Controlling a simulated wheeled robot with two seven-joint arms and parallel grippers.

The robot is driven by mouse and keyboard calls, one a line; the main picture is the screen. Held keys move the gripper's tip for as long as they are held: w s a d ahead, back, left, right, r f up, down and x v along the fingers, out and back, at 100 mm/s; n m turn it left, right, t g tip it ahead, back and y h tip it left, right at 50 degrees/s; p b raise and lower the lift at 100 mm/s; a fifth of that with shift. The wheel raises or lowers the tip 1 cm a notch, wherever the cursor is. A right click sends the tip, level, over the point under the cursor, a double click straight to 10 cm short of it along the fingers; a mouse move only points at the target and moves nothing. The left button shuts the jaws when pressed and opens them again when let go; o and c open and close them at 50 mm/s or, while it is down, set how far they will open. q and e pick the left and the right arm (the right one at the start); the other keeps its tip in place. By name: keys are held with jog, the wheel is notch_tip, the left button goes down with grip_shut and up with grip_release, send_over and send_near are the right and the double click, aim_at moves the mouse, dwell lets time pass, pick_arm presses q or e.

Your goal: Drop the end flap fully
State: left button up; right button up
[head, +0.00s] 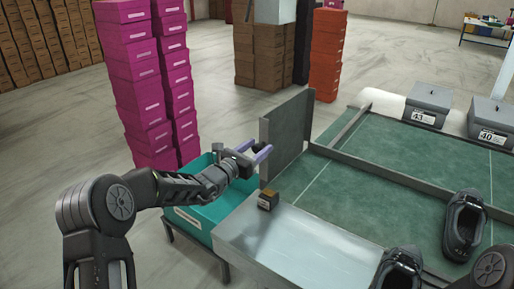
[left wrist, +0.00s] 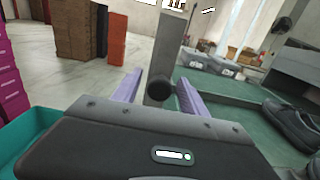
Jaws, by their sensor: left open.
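The end flap (head: 284,130) is a grey panel standing upright at the left end of the green-topped line. My left gripper (head: 262,148) is at the flap's left edge, open, with its lavender fingers pointing toward it. In the left wrist view the flap (left wrist: 166,50) shows nearly edge-on, beyond and between the open fingers (left wrist: 159,88). A dark round knob (left wrist: 160,87) shows between the fingers. I cannot tell whether the fingers touch the flap. My right gripper is out of view.
A teal bin (head: 197,217) stands below my left forearm. A small dark-and-tan block (head: 268,200) sits on the bare metal end plate (head: 290,240). A black shoe (head: 464,225) and grey boxes (head: 428,103) are on the line. Magenta box stacks (head: 135,80) stand behind.

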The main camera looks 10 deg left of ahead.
pick_arm(q)
grip_shut()
dwell(0.4)
dwell(0.9)
